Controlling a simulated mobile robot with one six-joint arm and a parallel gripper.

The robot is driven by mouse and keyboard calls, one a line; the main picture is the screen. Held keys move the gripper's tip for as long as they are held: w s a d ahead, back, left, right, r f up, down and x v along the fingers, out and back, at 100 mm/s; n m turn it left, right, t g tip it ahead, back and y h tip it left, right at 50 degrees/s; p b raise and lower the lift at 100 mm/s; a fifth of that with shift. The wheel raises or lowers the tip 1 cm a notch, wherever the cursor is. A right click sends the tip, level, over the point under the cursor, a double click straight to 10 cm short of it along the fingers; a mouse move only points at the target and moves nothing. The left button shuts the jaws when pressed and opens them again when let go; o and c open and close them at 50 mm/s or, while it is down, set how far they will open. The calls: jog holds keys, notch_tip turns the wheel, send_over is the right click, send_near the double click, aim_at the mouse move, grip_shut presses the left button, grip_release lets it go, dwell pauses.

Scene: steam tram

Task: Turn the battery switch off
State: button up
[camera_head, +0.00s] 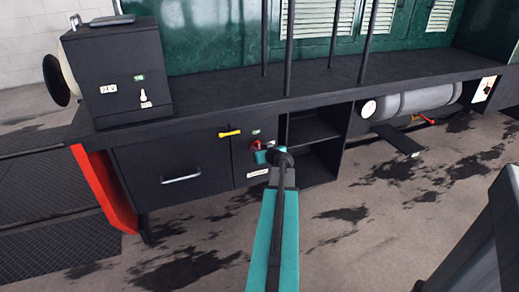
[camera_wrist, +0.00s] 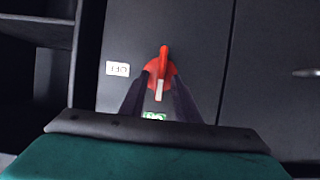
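The battery switch (camera_wrist: 163,64) is a red rotary knob with a long handle on a dark panel. Its white-marked end points down in the wrist view, toward a green label (camera_wrist: 153,116) partly hidden by my gripper. A white label (camera_wrist: 118,69), reading like OFF upside down, is left of the knob. In the head view the red switch (camera_head: 256,145) shows just beyond my gripper (camera_head: 261,156), with the green label above it. In the wrist view my gripper (camera_wrist: 159,80) is open, one dark finger on each side of the handle. Finger contact is unclear.
A yellow handle (camera_head: 230,133) and a drawer with a silver pull (camera_head: 181,178) are left of the switch. Open shelves (camera_head: 312,129) are to the right. A box with a white lever (camera_head: 145,98) stands on the bench top (camera_head: 215,106). Vertical bars rise from the bench.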

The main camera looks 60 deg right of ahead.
jog(key=shift+w+d+f, duration=0.15)
jog(key=shift+w+d, duration=0.05)
jog(key=shift+w, duration=0.1)
jog(key=shift+c, duration=0.2)
grip_shut()
jog(key=shift+s+d+f+m+b, duration=0.15)
jog(key=shift+m+b, duration=0.15)
jog(key=shift+b, duration=0.45)
jog(key=m+t+y+b, duration=0.1)
jog(key=m+t+b, duration=0.1)
jog(key=m+b, duration=0.2)
jog(key=f+m+t+y+b, duration=0.1)
jog(key=m+t+b, duration=0.1)
jog(key=m+b, duration=0.2)
jog(key=s+d+m+t+y+b, duration=0.1)
jog(key=m+t+b, duration=0.1)
jog(key=m+b, duration=0.2)
jog(key=shift+d+f+m+y, duration=0.1)
jog(key=shift+f+m+y, duration=0.15)
jog(key=shift+m, duration=0.25)
jog(key=shift+r, duration=0.1)
